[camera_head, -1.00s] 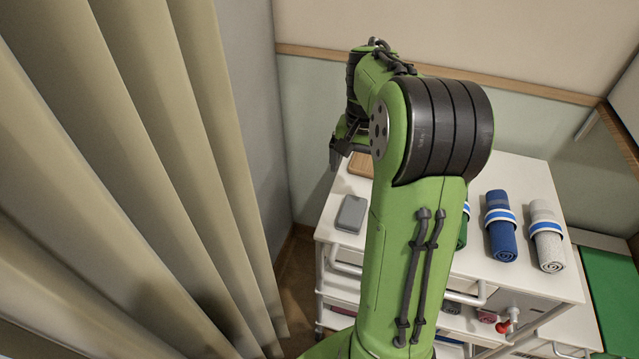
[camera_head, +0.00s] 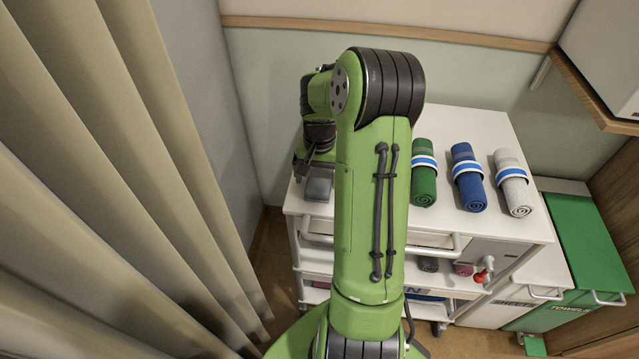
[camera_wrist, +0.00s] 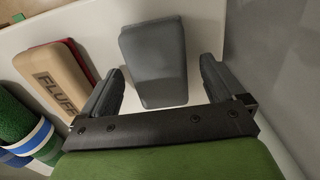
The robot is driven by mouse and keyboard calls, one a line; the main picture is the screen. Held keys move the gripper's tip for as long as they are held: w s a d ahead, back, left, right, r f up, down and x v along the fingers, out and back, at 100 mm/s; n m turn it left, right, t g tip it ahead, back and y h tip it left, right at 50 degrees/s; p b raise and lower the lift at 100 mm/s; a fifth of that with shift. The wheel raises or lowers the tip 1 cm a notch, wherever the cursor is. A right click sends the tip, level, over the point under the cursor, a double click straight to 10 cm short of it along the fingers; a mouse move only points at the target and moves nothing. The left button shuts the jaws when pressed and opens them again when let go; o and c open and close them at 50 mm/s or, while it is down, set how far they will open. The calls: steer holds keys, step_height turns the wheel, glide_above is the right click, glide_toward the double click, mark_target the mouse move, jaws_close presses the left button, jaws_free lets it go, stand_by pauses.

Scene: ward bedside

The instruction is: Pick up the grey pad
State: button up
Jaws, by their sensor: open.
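The grey pad (camera_head: 318,187) lies flat on the left front part of the white cart top (camera_head: 447,220). In the head view it is partly hidden by my arm and gripper. In the wrist view the grey pad (camera_wrist: 155,62) lies ahead of my open gripper (camera_wrist: 163,82), with its near end between the two dark fingers. I cannot tell whether either finger touches it. My gripper also shows in the head view (camera_head: 312,165), above the pad, where its fingers are hard to make out.
Rolled green (camera_head: 424,172), blue (camera_head: 468,177) and pale grey towels (camera_head: 513,183) lie to the right on the cart. A curtain (camera_head: 110,150) hangs at left.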

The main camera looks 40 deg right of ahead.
mark_target(320, 178)
steer(key=shift+s, duration=0.1)
steer(key=c, duration=1.1)
step_height(320, 178, up, 10)
steer(key=shift+r+p, duration=0.1)
steer(key=shift+p, duration=1.05)
steer(key=shift+c, duration=0.2)
